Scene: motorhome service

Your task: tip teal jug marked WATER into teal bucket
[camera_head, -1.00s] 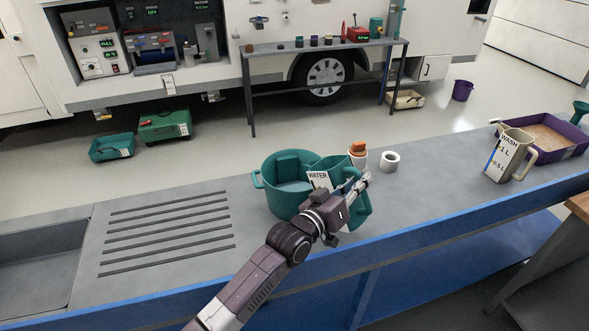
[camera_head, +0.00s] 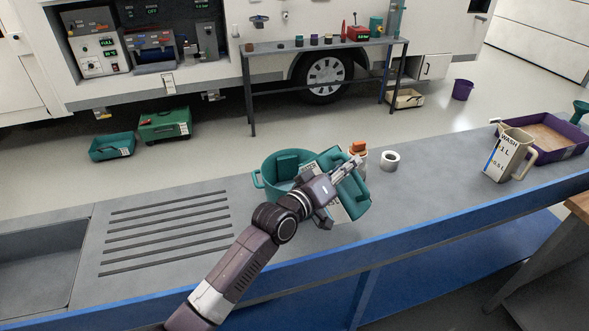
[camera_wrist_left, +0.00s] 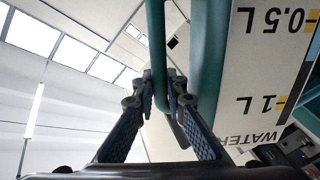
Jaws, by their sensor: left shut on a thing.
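The teal jug marked WATER (camera_head: 353,194) is tilted at the right side of the teal bucket (camera_head: 266,180), with its upper end over the bucket's rim. My left gripper (camera_head: 350,168) is shut on the jug's handle. In the left wrist view my left gripper's fingers (camera_wrist_left: 170,105) close around the teal handle, and the jug's white scale label (camera_wrist_left: 272,70) appears upside down. The bucket stands on the grey counter, partly hidden by the jug and my arm. I cannot see any water pouring. My right gripper is not in view.
A white roll (camera_head: 390,160) and an orange-topped item (camera_head: 358,150) stand just behind the jug. The cream WASH jug (camera_head: 508,156) and a purple tray (camera_head: 555,140) are at the right. A sink (camera_head: 38,255) and grooved drainer are at the left.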

